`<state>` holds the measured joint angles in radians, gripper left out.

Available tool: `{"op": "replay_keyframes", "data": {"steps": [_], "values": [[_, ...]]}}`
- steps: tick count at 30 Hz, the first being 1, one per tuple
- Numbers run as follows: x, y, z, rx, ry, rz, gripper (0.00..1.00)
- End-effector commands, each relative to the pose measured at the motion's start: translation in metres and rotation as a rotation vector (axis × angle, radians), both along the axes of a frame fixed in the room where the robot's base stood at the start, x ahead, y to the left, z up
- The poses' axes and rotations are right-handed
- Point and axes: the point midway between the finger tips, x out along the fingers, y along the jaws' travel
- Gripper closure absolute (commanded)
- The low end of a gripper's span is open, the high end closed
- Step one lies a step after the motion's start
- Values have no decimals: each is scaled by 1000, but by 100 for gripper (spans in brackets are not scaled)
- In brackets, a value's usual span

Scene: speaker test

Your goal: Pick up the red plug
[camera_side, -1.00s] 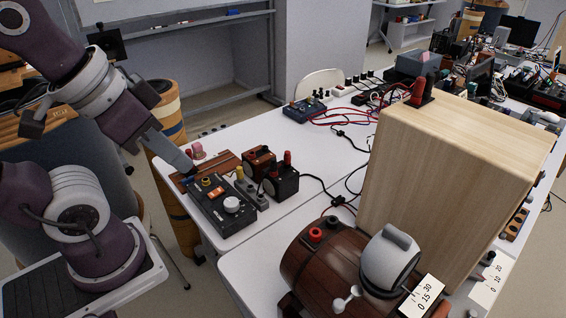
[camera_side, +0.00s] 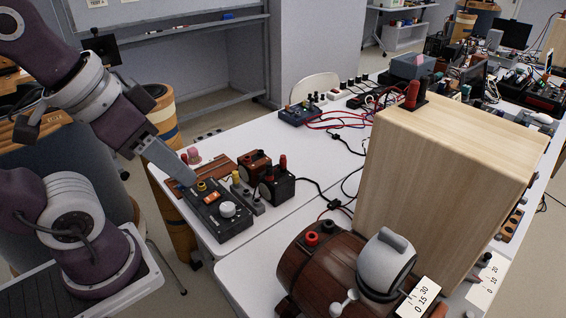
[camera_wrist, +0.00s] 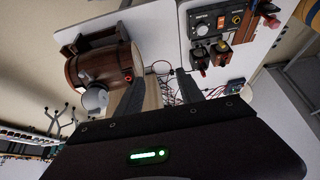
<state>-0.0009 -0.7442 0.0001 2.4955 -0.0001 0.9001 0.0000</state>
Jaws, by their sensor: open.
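Several red plug-like pieces show, and I cannot tell which is the red plug. Red pieces (camera_side: 283,161) stand on a small black block at the table's left part. A red post (camera_side: 412,94) stands on top of the pale wooden cabinet. A red knob (camera_side: 312,238) sits on the brown wooden barrel. My gripper (camera_side: 183,176) points down over the left end of the black control box, left of the small black block. In the wrist view my gripper (camera_wrist: 158,90) has its two fingers apart with nothing visibly held between them.
The black control box (camera_side: 232,226) has an orange switch and a white knob. Black cables (camera_side: 315,190) cross the white table (camera_side: 285,228). Bare table lies behind the blocks.

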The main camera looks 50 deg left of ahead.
Motion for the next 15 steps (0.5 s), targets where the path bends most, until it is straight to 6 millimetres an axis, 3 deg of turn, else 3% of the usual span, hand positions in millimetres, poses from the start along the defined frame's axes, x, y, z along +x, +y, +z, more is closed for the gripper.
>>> {"op": "replay_keyframes", "data": {"steps": [2, 4, 8, 11, 14, 15], "values": [[17, 2, 7, -4, 18, 17, 55], [50, 8, 18, -13, 53, 49, 55], [144, 33, 20, -31, 131, 134, 55], [217, 62, -6, -44, 192, 203, 55], [282, 97, -54, -55, 250, 268, 55], [302, 111, -78, -58, 273, 291, 55]]}}
